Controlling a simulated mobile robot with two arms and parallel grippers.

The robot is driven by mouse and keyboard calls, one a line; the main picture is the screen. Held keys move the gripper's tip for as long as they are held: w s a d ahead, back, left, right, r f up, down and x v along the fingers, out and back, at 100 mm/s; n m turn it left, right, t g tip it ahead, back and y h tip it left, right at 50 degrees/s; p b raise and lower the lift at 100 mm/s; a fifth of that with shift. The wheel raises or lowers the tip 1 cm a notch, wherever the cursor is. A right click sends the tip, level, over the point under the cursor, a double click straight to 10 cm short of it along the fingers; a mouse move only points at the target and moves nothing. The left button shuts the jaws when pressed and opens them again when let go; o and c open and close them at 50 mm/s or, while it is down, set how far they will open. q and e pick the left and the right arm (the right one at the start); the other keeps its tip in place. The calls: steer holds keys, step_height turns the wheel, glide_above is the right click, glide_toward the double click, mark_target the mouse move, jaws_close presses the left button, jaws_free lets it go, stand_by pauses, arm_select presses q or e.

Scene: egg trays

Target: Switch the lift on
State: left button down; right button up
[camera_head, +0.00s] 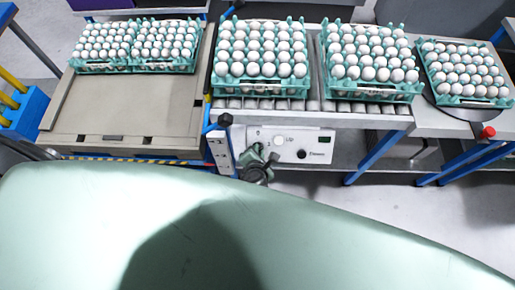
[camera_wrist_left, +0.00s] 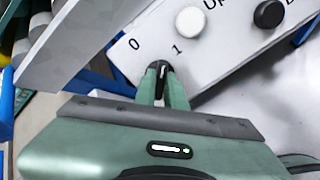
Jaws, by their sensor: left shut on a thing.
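The lift's control panel (camera_head: 318,139) is a white box front below the roller conveyor. It carries a white UP button (camera_head: 279,141), a black Down button (camera_head: 301,154) and a small dark display at its right. In the left wrist view the panel (camera_wrist_left: 214,58) shows the marks 0 and 1. My left gripper (camera_head: 257,156) is at the panel's left part. In the wrist view its fingertips (camera_wrist_left: 161,84) are closed around a dark rotary switch (camera_wrist_left: 163,67) just below these marks. The fingers hide much of the switch, so its setting is unclear. My right gripper is out of view.
Egg trays (camera_head: 262,91) stand on the roller conveyor (camera_head: 360,107). Two more rest on the grey platform (camera_head: 110,110) at left, and one on the round plate at right. A red knob (camera_head: 488,132) sticks out at right. A blue post stands left of the panel.

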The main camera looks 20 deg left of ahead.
arm_select(q)
steer(key=shift+w+a+m+p, duration=0.1)
steer(key=shift+a+m+p, duration=0.05)
steer(key=shift+m+p, duration=3.2)
steer(key=shift+m, duration=0.75)
steer(key=c, duration=1.4)
jaws_free()
steer(key=shift+f, duration=0.1)
steer(key=shift+s, duration=0.2)
steer(key=p+v, duration=0.6)
steer(key=v, duration=0.2)
steer(key=shift+d+r, duration=0.25)
steer(key=shift+s, duration=0.1)
